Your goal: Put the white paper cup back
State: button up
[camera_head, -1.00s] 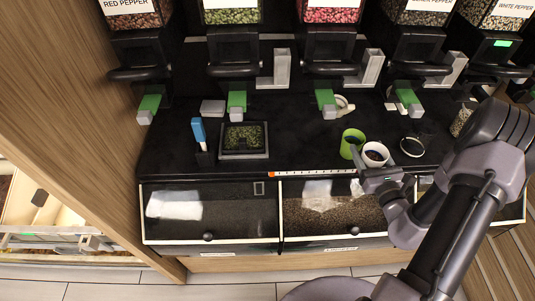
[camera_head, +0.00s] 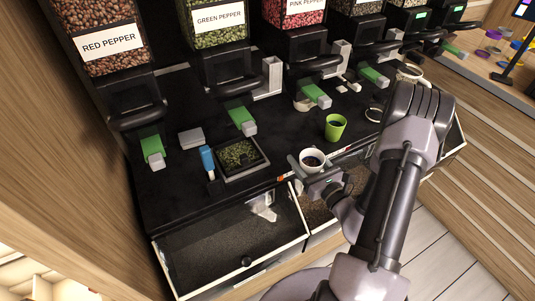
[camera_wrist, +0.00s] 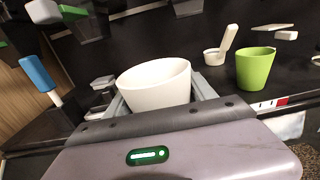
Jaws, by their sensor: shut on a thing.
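In the wrist view the cup (camera_wrist: 155,84) sits between the two fingers of my gripper (camera_wrist: 158,98), slightly tilted in the picture. I cannot tell whether its base touches anything. A green cup (camera_head: 335,127) stands upright on the counter behind and to the right of it, apart from it; it also shows in the wrist view (camera_wrist: 256,68).
Dispensers with green levers (camera_head: 241,119) line the back. A tray of green pepper (camera_head: 241,158) and a blue-handled tool (camera_head: 207,161) are left of the cup. Open-topped front drawers (camera_head: 235,250) lie below. The black counter (camera_head: 285,118) behind the cup has free room.

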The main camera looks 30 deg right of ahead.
jog(key=w+a, duration=0.1)
jog(key=w, duration=0.3)
jog(key=w+a+f+b, duration=0.1)
jog(key=w, duration=0.4)
jog(key=w+a, duration=0.1)
jog(key=w, duration=0.3)
jog(key=shift+w+a+f+b, duration=0.15)
jog(key=shift+f+b, duration=0.05)
jog(key=shift+b, duration=0.1)
jog(key=shift+w+f, duration=0.15)
jog(key=shift+f, duration=0.1)
jog(key=shift+f+b, duration=1.1)
jog(key=shift+f, duration=0.55)
jog(key=o, duration=1.5)
jog(key=shift+r+p, duration=0.3)
jog(key=s, duration=1.2)
jog(key=shift+f+p, duration=0.15)
jog(key=shift+p, duration=0.2)
